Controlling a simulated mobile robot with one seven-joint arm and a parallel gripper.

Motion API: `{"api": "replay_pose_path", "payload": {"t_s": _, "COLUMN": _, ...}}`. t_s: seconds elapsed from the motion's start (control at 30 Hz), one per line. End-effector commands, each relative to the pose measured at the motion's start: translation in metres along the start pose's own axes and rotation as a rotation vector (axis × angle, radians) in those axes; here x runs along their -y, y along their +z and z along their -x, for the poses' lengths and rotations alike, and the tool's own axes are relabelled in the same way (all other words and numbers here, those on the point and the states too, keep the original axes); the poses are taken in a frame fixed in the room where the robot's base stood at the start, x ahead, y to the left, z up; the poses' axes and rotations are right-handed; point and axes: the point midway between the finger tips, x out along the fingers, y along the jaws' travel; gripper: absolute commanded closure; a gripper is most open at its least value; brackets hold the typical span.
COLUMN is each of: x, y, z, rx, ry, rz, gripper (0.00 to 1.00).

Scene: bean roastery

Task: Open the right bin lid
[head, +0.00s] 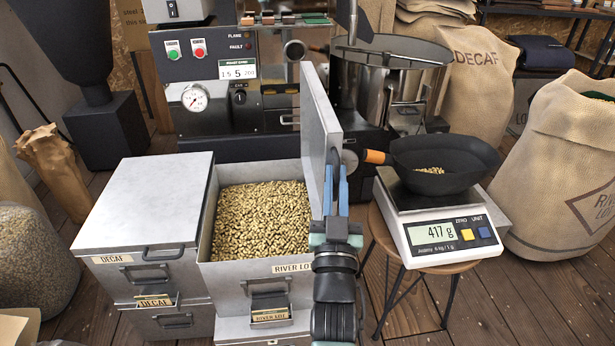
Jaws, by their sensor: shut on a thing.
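The right bin (204,240), labelled River Lot, is full of pale beans (262,220) that show through its open top. Its grey metal lid (318,125) stands up near vertical along the bin's right side, seen almost edge-on. My gripper (336,165) is at the lid's right face, with its blue fingers pointing up and away from me. The fingers are shut on the lid's handle (347,158), which is mostly hidden behind them. The left bin (152,205), labelled Decaf, has its lid closed.
A scale (450,235) reading 417 g stands on a wooden stool (432,268) close right of my arm. A black pan (445,160) with an orange-tipped handle rests on it, the handle near the lid. The roaster (228,100) stands behind the bins. Sacks (565,160) stand at right.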

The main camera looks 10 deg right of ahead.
Motion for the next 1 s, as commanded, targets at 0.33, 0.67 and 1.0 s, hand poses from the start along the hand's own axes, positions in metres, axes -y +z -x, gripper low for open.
{"api": "replay_pose_path", "payload": {"t_s": 0.33, "x": -0.025, "y": 0.001, "z": -0.005, "rx": 0.019, "ry": 0.040, "rz": -0.098, "gripper": 1.00}}
{"api": "replay_pose_path", "payload": {"t_s": 0.67, "x": -0.028, "y": 0.003, "z": -0.005, "rx": 0.022, "ry": 0.044, "rz": -0.108, "gripper": 1.00}}
{"api": "replay_pose_path", "payload": {"t_s": 1.0, "x": -0.027, "y": 0.003, "z": -0.004, "rx": 0.023, "ry": 0.043, "rz": -0.107, "gripper": 0.57}}
